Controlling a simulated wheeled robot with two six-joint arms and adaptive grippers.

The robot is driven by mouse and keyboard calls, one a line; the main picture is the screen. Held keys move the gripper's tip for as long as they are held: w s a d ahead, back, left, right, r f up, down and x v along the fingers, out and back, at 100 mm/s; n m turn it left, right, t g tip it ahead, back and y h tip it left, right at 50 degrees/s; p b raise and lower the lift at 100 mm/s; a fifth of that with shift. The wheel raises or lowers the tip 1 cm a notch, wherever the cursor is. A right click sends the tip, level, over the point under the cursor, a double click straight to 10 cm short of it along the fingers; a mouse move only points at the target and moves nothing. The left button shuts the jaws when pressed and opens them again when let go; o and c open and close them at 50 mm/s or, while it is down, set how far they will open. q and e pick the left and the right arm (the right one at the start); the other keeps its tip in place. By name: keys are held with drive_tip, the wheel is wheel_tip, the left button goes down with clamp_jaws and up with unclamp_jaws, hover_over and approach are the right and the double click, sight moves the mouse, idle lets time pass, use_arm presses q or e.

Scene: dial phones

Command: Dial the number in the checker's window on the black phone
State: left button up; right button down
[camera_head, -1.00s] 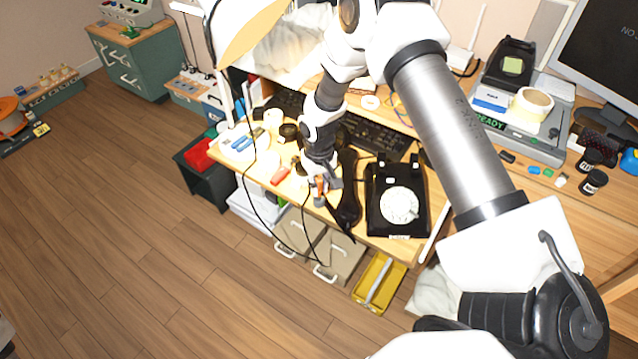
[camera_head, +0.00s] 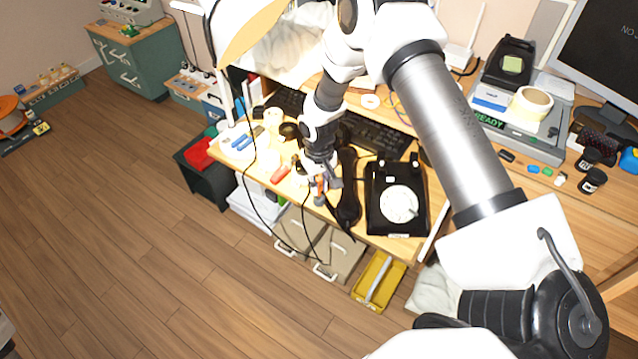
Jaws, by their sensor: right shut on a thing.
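The black phone (camera_head: 381,222) sits near the front edge of the desk, its white round dial (camera_head: 399,204) facing up and its cradle empty. Its black handset (camera_head: 348,208) lies along the phone's left side, off the cradle. My right gripper (camera_head: 331,184) is down at the handset's left side, shut; it appears to grip the handset, but the contact is small and partly hidden. A grey device with a green READY display (camera_head: 488,121), perhaps the checker, stands at the right; I cannot read a number on it. My left gripper is out of view.
A black keyboard (camera_head: 375,137) lies behind the phone. Small tools, rolls and a red-handled item (camera_head: 281,174) crowd the desk to the left. A monitor (camera_head: 606,55) stands at right. A yellow tray (camera_head: 378,281) is below the desk edge. Dark cables hang over the front.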

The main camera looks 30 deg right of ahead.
drive_tip(key=shift+f+b, duration=0.65)
drive_tip(key=shift+f, duration=0.6)
drive_tip(key=c, duration=1.1)
unclamp_jaws()
drive_tip(key=shift+r, duration=0.1)
wheel_tip(320, 180, up, 12)
